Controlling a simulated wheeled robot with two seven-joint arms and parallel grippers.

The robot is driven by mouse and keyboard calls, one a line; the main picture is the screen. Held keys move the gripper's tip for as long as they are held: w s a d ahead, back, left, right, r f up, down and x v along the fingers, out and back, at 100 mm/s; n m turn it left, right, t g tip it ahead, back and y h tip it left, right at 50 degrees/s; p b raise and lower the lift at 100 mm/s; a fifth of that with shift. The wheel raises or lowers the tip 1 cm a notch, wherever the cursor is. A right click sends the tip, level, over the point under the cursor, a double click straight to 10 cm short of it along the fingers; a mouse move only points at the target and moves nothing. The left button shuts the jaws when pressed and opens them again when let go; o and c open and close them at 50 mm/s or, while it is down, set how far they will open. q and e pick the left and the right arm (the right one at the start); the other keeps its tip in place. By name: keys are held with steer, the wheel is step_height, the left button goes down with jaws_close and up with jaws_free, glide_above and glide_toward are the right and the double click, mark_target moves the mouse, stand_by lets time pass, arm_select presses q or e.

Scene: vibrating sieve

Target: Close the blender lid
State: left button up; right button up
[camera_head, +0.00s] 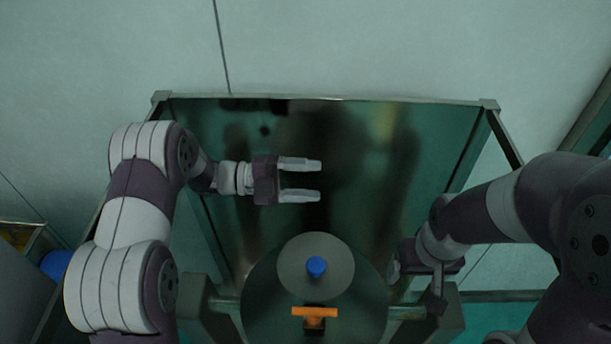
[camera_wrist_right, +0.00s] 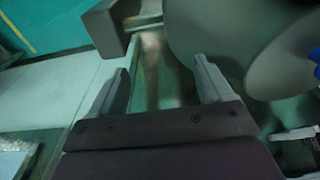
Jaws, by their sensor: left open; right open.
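The blender lid is most likely the grey disc (camera_head: 293,270) with a blue knob (camera_head: 316,266), at the bottom centre of the head view. It overlaps a larger dark round body (camera_head: 262,308); I cannot tell whether it touches it. Both the disc (camera_wrist_right: 282,75) and the round body (camera_wrist_right: 212,30) also show in the right wrist view. An orange handle (camera_head: 314,312) lies just below the disc. My left gripper (camera_head: 320,180) is open and empty, above the table behind the disc. My right gripper (camera_wrist_right: 160,75) is open and empty, beside the round body on its right.
A metal-framed table with a dark shiny top (camera_head: 350,125) fills the middle, and its back half is bare. Grey brackets (camera_head: 199,300) flank the round body. A blue object (camera_head: 56,264) sits at the far left. Pale floor surrounds the table.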

arm_select(q)
steer(key=shift+s+d+r, duration=0.2)
steer(key=shift+s+d, duration=0.25)
steer(key=shift+d, duration=0.05)
steer(key=shift+c, duration=0.9)
steer(key=shift+s+r, duration=0.1)
steer(key=shift+s, duration=0.1)
steer(key=c, duration=0.5)
steer(key=shift+w+a, duration=0.15)
steer(key=shift+a, duration=0.1)
jaws_close()
steer(key=shift+w+a+f, duration=0.2)
steer(key=shift+w+a, duration=0.05)
steer(key=shift+w, duration=0.1)
arm_select(e)
steer(key=shift+s, duration=0.1)
arm_select(q)
steer(key=shift+s+d, duration=0.15)
arm_select(e)
steer(key=shift+s+d, duration=0.1)
steer(key=shift+d, duration=0.1)
steer(key=shift+a, duration=0.1)
arm_select(q)
steer(key=shift+c, duration=2.3)
jaws_free()
